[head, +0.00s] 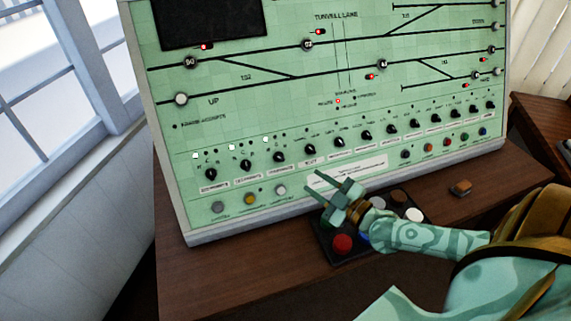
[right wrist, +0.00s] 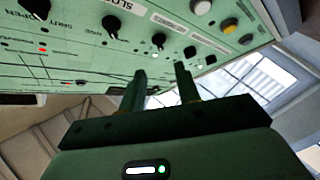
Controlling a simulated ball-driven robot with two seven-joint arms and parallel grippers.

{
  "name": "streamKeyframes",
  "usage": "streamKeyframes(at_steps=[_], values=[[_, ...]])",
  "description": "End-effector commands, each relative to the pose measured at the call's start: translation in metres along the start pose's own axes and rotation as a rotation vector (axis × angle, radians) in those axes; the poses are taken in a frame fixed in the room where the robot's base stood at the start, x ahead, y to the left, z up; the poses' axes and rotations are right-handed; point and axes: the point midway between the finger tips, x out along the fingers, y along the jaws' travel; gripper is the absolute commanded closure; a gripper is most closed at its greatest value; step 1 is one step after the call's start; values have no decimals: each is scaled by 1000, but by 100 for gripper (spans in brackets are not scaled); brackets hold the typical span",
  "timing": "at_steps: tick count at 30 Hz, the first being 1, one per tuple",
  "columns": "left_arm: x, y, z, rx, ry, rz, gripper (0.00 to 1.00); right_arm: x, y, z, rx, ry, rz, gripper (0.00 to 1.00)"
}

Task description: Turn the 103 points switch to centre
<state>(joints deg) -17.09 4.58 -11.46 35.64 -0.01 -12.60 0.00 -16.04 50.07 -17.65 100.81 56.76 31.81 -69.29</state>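A row of black rotary switches runs along the lower part of the green panel (head: 236,120). The labels are too blurred to tell for certain which is the 103 points switch. The third knob from the left (head: 278,157) is one candidate; it seems to be this knob in the right wrist view (right wrist: 159,40). Its exact setting is unclear. My right gripper (head: 322,184) is open and empty, in front of the panel below the switch row and apart from the knobs. Its two parted fingers show in the right wrist view (right wrist: 162,82). My left gripper is out of view.
A dark box with a red button (head: 342,244) and other coloured buttons sits on the brown desk (head: 240,275) beneath my right gripper. Grey, yellow (head: 250,199) and white push buttons lie below the left switches. A small brown block (head: 460,188) lies at right.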

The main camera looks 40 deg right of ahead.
Motion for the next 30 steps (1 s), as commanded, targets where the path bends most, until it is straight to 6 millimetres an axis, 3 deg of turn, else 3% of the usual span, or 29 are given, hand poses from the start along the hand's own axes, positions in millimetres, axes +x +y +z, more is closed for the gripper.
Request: streamKeyframes(at_steps=[6,12,18,26,30], values=[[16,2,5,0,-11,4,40,58,-1,2,4,3,4,67],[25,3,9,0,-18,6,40,96,-1,1,4,2,3,67],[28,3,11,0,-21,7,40,112,0,0,5,1,2,67],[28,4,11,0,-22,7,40,113,0,0,5,0,2,67],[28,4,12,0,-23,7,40,113,0,0,5,1,2,97]])
